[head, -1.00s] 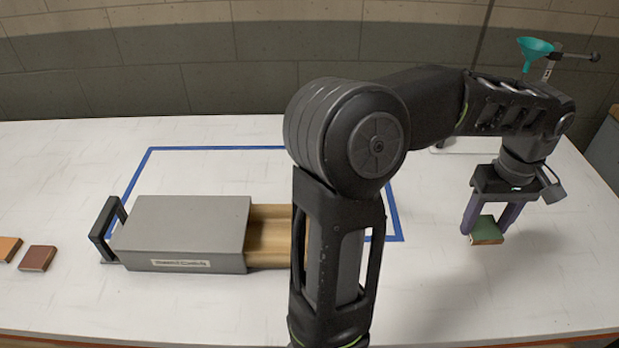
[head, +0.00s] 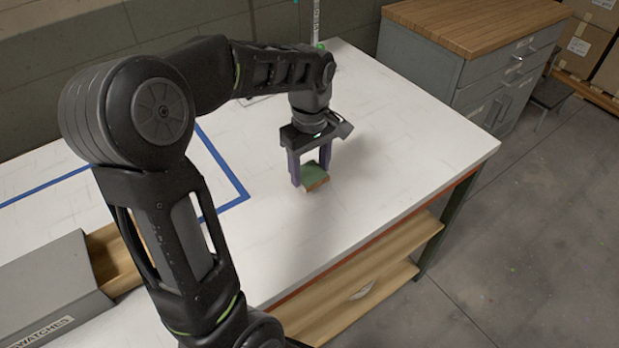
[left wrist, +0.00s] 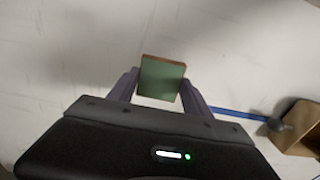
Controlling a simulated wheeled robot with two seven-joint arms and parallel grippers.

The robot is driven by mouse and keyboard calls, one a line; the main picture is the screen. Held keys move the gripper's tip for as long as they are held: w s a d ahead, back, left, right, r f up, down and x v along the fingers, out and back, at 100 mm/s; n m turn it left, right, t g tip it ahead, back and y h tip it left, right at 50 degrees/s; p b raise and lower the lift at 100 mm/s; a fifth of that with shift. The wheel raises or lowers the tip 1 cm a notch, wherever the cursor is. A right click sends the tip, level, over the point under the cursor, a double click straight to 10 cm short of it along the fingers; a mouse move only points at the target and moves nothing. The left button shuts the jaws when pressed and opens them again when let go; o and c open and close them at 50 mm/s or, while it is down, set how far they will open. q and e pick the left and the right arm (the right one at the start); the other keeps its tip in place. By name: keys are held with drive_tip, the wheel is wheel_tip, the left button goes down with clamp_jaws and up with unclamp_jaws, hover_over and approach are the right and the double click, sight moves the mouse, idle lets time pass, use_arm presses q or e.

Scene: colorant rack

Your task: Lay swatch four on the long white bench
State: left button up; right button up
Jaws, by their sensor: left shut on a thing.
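A green swatch (head: 314,175) with a brown edge is between the fingers of my left gripper (head: 309,176), over the right part of the long white bench (head: 400,148). My left gripper is shut on it. The swatch also shows in the left wrist view (left wrist: 161,79), between the purple fingers, with the white bench top behind it. I cannot tell whether it touches the bench. No number on the swatch can be read. My right gripper is not in view.
A grey box marked SWATCHES (head: 50,285) with an open wooden drawer (head: 115,262) stands at the left, near a blue tape outline (head: 238,200). A grey cabinet with a wooden top (head: 480,30) stands beyond the bench's right end. Bench around the gripper is clear.

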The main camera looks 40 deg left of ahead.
sight(310, 174)
use_arm(q)
drive_tip(key=shift+f, duration=1.9)
drive_tip(key=shift+f, duration=0.1)
drive_tip(key=o, duration=1.3)
drive_tip(key=shift+o, duration=0.2)
wheel_tip(310, 174, up, 12)
drive_tip(key=shift+r, duration=0.15)
